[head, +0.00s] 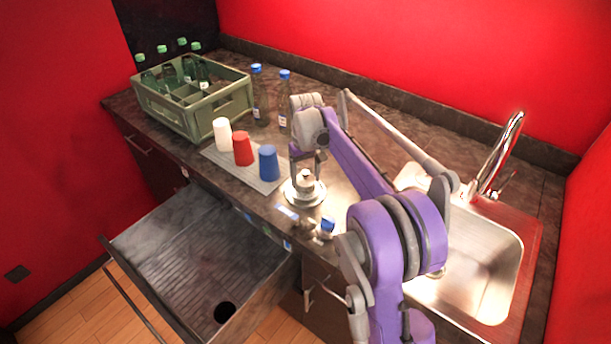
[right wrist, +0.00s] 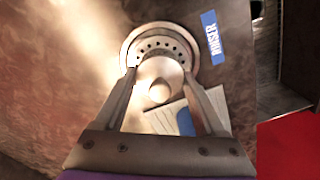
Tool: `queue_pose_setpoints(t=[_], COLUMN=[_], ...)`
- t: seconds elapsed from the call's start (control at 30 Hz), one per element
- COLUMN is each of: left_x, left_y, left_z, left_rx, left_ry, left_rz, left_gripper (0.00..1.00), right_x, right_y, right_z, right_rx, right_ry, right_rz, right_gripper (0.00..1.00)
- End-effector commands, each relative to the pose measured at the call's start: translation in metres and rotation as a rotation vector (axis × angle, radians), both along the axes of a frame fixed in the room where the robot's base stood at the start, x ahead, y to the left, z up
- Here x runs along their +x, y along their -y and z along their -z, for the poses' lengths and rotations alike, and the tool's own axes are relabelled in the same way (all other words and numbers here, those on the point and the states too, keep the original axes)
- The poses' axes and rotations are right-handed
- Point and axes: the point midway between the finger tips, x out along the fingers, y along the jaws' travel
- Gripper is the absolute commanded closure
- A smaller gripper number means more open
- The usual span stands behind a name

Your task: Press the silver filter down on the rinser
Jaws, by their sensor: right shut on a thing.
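The silver filter (head: 305,180) is a small round metal piece over the round silver rinser (head: 303,195) near the counter's front edge. My right gripper (head: 307,163) comes down on it from above and is shut on it. In the right wrist view, the filter (right wrist: 160,75) is between the two fingers of the right gripper (right wrist: 161,82). The rinser's disc with a ring of holes (right wrist: 160,40) shows behind it. I cannot tell whether the filter touches the rinser. My left gripper is not in view.
White (head: 222,134), red (head: 243,148) and blue (head: 268,163) cups stand on a grey mat left of the rinser. A green crate (head: 180,112) holds bottles. The sink (head: 475,260) is right; an open drawer (head: 190,250) sticks out.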

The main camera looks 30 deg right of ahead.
Motion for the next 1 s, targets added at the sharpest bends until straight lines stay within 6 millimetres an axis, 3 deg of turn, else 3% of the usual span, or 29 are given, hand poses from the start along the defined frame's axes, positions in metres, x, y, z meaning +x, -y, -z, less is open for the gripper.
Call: queue_pose_setpoints(t=[1.0], left_x=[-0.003], left_y=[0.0], left_z=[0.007], left_rx=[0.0], left_ry=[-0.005], left_rz=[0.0], left_gripper=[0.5], right_x=[0.0], right_y=[0.0], right_z=[0.012], right_rx=[0.0], right_ry=[0.0], right_rz=[0.0], right_gripper=[0.86])
